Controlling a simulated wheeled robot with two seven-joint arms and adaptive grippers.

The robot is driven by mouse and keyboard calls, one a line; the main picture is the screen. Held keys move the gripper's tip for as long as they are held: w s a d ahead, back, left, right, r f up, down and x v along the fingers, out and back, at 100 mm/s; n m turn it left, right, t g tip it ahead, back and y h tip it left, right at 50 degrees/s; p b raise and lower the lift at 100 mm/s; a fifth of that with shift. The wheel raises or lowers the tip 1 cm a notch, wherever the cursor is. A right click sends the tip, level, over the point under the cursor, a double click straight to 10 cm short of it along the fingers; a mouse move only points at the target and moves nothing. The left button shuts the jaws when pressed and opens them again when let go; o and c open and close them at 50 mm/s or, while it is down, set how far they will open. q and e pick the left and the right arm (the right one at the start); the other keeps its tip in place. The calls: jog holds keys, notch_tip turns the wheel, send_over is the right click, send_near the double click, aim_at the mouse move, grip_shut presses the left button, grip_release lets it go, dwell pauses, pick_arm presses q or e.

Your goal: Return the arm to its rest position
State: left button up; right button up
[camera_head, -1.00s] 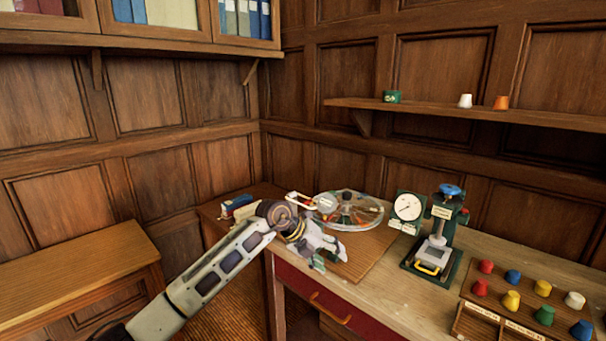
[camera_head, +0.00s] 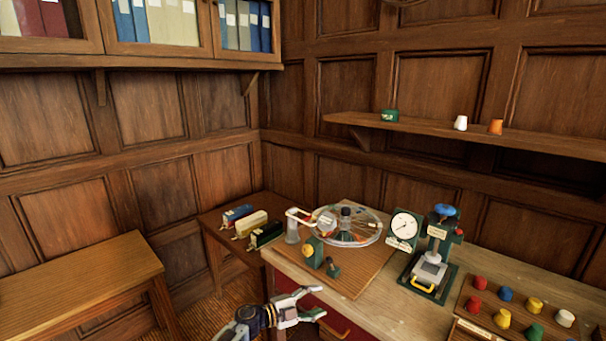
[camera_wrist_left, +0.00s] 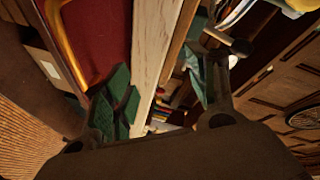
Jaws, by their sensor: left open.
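My left gripper (camera_head: 312,304) is low in the head view, in front of the workbench's front edge, beside the red drawer (camera_head: 335,322). Its fingers are apart and nothing is between them. In the left wrist view the two fingers (camera_wrist_left: 165,95) show apart, with the bench's pale edge (camera_wrist_left: 155,60) seen between them and the red drawer front to the left. Most of my left arm is outside the head view. My right gripper is in neither view.
The workbench (camera_head: 385,312) holds a wheel device (camera_head: 350,232), a dial gauge (camera_head: 404,226), a small press (camera_head: 430,265) and several coloured knobs (camera_head: 507,294). A side table (camera_head: 215,222) carries several small blocks. A wooden bench (camera_head: 80,275) stands left. Floor shows between them.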

pick_arm(q)
jog(key=s+a+f+n+t+y+p, duration=0.1)
jog(key=s+a+f+n+y+p, duration=0.1)
jog(key=s+a+f+n+y, duration=0.65)
jog(key=s+a+f+n+h+p, duration=0.15)
jog(key=s+a+f, duration=0.4)
jog(key=f, duration=0.75)
jog(key=s+a+f+n+t+y+p, duration=0.1)
jog(key=s+a+f+n+y+p, duration=0.25)
jog(key=s+a+f+n, duration=0.5)
jog(key=s+a+f+n+g+y+p, duration=0.1)
jog(key=s+a+f+g, duration=0.1)
jog(key=s, duration=1)
jog(key=s+a+f+n+g+y+p, duration=0.1)
jog(key=s+a+f+g+y, duration=0.1)
jog(key=s+f, duration=0.5)
jog(key=s+a+f+n+g+y+p, duration=0.1)
jog(key=s+a+f+g, duration=0.2)
jog(key=s, duration=1.6)
jog(key=shift+s+a+f+g, duration=0.2)
jog(key=shift+a+f+g, duration=0.1)
jog(key=shift+f+g, duration=0.6)
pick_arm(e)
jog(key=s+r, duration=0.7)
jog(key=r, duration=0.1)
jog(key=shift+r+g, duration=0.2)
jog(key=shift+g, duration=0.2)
